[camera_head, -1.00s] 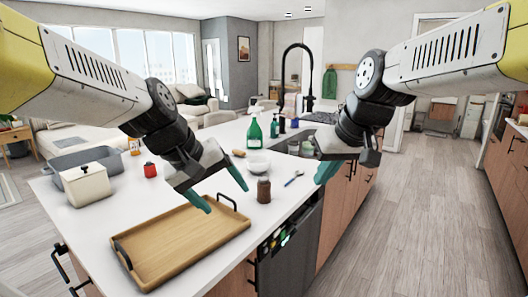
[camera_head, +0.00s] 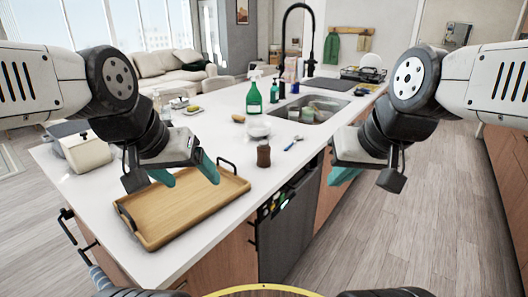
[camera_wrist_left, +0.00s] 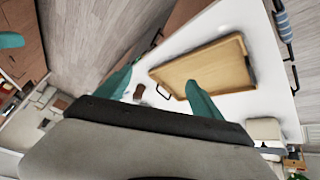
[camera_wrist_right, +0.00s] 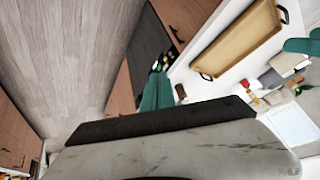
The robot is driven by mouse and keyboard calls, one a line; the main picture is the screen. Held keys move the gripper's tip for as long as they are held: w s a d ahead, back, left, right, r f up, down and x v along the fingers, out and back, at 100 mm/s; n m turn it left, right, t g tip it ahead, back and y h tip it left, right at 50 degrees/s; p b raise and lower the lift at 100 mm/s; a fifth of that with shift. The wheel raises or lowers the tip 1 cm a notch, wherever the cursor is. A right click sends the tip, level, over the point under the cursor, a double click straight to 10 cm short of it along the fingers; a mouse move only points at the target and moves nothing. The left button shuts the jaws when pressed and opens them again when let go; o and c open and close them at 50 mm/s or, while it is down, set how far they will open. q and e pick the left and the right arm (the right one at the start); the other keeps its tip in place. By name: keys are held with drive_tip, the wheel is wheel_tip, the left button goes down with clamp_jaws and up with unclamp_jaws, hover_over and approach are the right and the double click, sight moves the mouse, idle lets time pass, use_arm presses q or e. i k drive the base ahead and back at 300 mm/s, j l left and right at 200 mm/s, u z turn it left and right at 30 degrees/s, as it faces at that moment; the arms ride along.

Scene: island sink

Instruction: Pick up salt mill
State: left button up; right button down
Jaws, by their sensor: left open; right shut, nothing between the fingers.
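A small dark brown jar-like object (camera_head: 263,153), which looks like the salt mill, stands upright on the white island counter, right of the wooden tray. It also shows small in the left wrist view (camera_wrist_left: 139,91), between the finger lines. My right gripper (camera_head: 343,176) is shut and empty, off the counter's right edge, right of the mill. In the right wrist view its teal fingers (camera_wrist_right: 156,92) are together.
The wooden tray (camera_head: 185,218) with dark handles fills the near counter. A white bowl (camera_head: 258,130), blue spoon (camera_head: 293,144) and green spray bottle (camera_head: 254,98) stand near the mill. The sink (camera_head: 308,107) and black faucet (camera_head: 287,40) lie beyond. A cream box (camera_head: 84,153) is at left.

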sight(263, 154)
drive_tip(key=u, duration=0.4)
drive_tip(key=l+u, duration=0.1)
drive_tip(key=u, duration=0.35)
drive_tip(key=l+u, duration=0.1)
drive_tip(key=u, duration=0.7)
drive_tip(key=l+u, duration=0.1)
drive_tip(key=u, duration=0.3)
drive_tip(key=k+l, duration=0.2)
drive_tip(key=l, duration=0.2)
drive_tip(key=k+l+u, duration=0.1)
drive_tip(key=l, duration=0.25)
drive_tip(key=k+l, duration=0.3)
drive_tip(key=k+l+u, duration=0.1)
drive_tip(key=l, duration=0.7)
